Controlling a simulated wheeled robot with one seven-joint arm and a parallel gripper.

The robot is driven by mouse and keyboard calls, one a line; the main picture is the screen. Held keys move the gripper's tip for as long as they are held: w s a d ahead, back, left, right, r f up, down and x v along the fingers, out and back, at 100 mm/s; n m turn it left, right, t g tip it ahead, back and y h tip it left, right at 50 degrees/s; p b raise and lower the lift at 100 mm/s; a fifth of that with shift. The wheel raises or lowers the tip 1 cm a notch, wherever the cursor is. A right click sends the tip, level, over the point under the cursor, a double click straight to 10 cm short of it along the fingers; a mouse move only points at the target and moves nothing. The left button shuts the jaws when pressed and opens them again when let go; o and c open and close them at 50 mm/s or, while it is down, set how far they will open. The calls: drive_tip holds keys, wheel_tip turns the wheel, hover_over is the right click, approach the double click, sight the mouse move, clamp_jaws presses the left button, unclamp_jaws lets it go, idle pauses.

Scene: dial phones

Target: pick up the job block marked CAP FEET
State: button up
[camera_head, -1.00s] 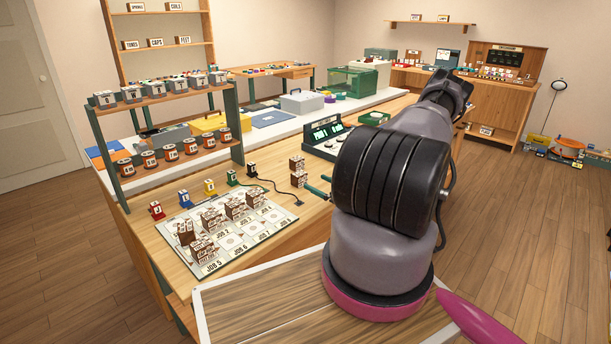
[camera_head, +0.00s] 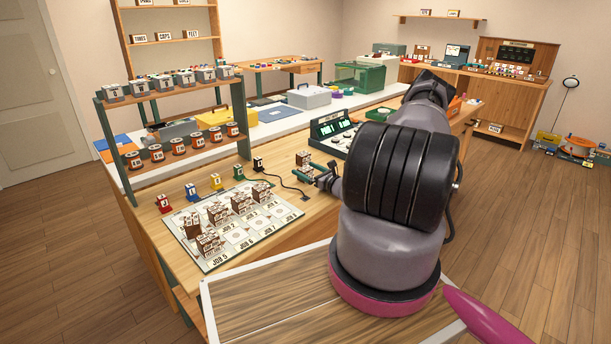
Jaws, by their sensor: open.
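Several brown-and-white job blocks stand on the white job mat (camera_head: 258,238), among them a front block (camera_head: 209,243) and a rear right one (camera_head: 261,192). Another brown-and-white block (camera_head: 303,158) stands apart from the mat, beside the black cable. The lettering is too small to read, so I cannot tell which block is marked CAP FEET. My gripper (camera_head: 303,172) has green fingers and is open. It reaches left at this separate block and overlaps its lower part in the view. I cannot tell whether the fingers touch it.
Small coloured blocks, red (camera_head: 164,203), blue (camera_head: 191,191) and yellow (camera_head: 216,181), line the mat's back edge. A dark console (camera_head: 333,130) stands behind my gripper. A two-tier rack (camera_head: 177,120) with tins and spools stands at the left. Bare wood lies right of the mat.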

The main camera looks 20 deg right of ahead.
drive_tip(key=c, duration=1.4)
drive_tip(key=shift+r, duration=0.1)
drive_tip(key=shift+c, duration=0.2)
